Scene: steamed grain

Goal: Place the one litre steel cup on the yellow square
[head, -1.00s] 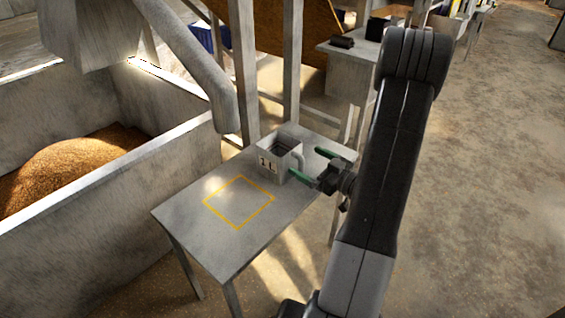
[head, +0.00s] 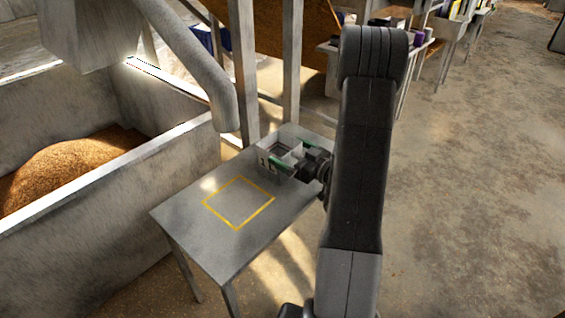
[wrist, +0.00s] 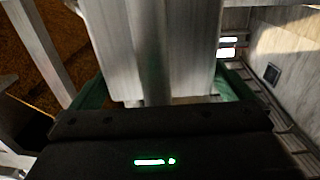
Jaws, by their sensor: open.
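The steel cup (head: 267,163), a square box-like cup with a partly hidden 1L mark, stands upright on the small metal table at its back, behind and right of the yellow square outline (head: 238,229). The square is empty. My gripper (head: 284,156) is at the cup's right side, its green fingers open and apart around the handle side. In the wrist view the cup (wrist: 185,40) fills the middle between the green fingers of my gripper (wrist: 160,92), with the handle running down its centre. Whether the fingers touch the cup is unclear.
The metal table (head: 200,245) is otherwise clear at the front. A concrete bin (head: 165,150) with a heap of grain (head: 75,170) stands left. A slanted metal chute (head: 190,65) and posts (head: 291,60) rise behind the table. Another counter with small items is at the back.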

